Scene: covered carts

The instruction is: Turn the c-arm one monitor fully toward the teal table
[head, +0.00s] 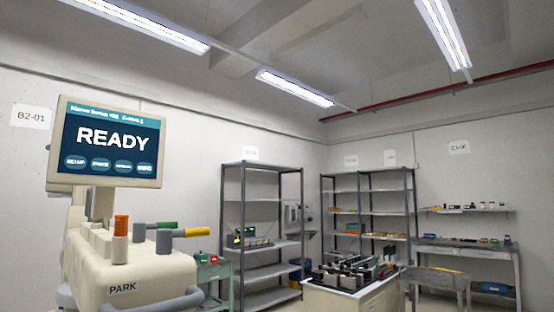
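The c-arm monitor (110,140) stands at the left on a short post above a cream console (130,268) marked PARK. Its lit screen reads READY and faces toward me, angled slightly to the right. Below it, the console carries an orange-topped knob (121,226) and handles with green, grey and yellow ends (190,232). A teal table (222,272) shows in part behind the console, to its right, with small items on top. The console hides its left side. My gripper is not in view.
Grey metal shelving (262,202) stands behind the teal table. A white cabinet (345,298) with dark equipment on top is at the lower middle. More shelves (367,190) and a grey workbench (470,250) line the right side. A rail (168,303) runs around the console's front.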

